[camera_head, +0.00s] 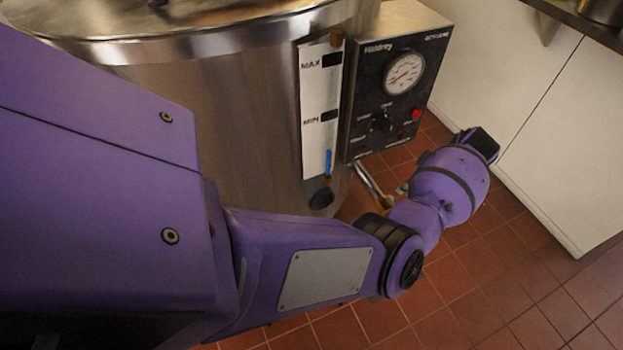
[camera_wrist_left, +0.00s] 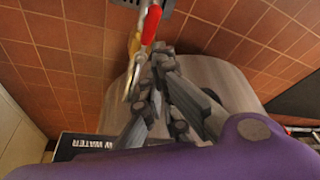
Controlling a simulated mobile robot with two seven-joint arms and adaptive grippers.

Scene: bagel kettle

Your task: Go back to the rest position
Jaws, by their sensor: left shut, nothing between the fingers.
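My left arm, purple, reaches from the left across the head view, in front of a large steel kettle (camera_head: 235,120). Its wrist (camera_head: 450,188) is at the right, below the control box. The left gripper is mostly hidden behind the wrist there. In the left wrist view my left gripper (camera_wrist_left: 160,58) shows dark grey fingers drawn together, with nothing between them. A red-handled lever (camera_wrist_left: 151,24) on a brass-coloured fitting is right beside the fingertips. I cannot tell if they touch. My right gripper is in neither view.
The control box (camera_head: 392,92) with a dial gauge (camera_head: 404,73) stands on the kettle's right side, close to my wrist. A sight gauge strip (camera_head: 320,110) is on the kettle. White cabinets (camera_head: 565,130) stand at the right. Red tiled floor (camera_head: 490,275) is open at lower right.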

